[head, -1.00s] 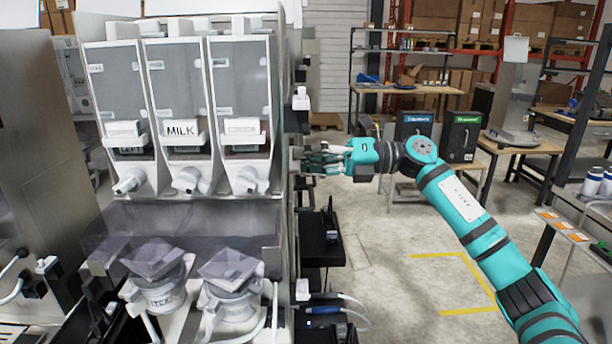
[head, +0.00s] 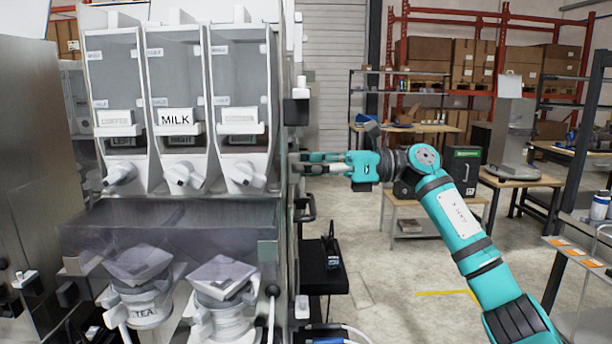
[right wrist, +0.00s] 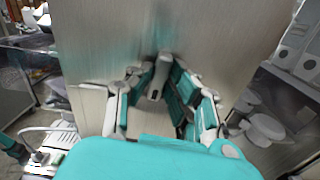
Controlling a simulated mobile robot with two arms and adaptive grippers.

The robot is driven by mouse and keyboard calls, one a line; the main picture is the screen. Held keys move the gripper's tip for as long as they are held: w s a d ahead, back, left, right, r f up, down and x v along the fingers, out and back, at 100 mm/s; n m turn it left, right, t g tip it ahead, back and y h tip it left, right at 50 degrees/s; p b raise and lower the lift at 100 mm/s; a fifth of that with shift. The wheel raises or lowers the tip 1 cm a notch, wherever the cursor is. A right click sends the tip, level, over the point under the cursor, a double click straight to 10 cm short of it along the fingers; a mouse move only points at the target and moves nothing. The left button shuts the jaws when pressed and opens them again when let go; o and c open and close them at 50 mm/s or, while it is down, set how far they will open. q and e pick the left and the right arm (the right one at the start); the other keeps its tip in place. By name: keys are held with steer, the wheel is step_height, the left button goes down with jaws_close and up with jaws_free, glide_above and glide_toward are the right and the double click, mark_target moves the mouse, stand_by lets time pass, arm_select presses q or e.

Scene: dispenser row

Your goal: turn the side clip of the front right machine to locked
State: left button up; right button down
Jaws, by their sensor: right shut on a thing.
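The machine (head: 178,95) with several clear-fronted hoppers, one marked MILK, fills the left of the head view. My right gripper (head: 300,163) reaches in from the right to its metal right side. In the right wrist view, my right gripper (right wrist: 160,88) has its two teal fingers closed in on a grey lever-like clip (right wrist: 158,76) that stands out from the brushed metal panel (right wrist: 100,45). It is shut on this clip. In the head view the clip is hidden by the fingers and the panel edge. My left gripper is not in view.
A black and white fitting (head: 297,105) sticks out of the machine's side above my gripper. A black shelf (head: 325,265) and cables lie below. To the right is open floor (head: 385,270), with a bench (head: 425,208) and red racks behind.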

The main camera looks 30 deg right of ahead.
steer(key=shift+f+n, duration=0.2)
steer(key=shift+n, duration=0.4)
steer(key=c, duration=1.3)
jaws_free()
steer(key=shift+w+r, duration=0.1)
steer(key=shift+r, duration=0.05)
steer(key=v, duration=1.2)
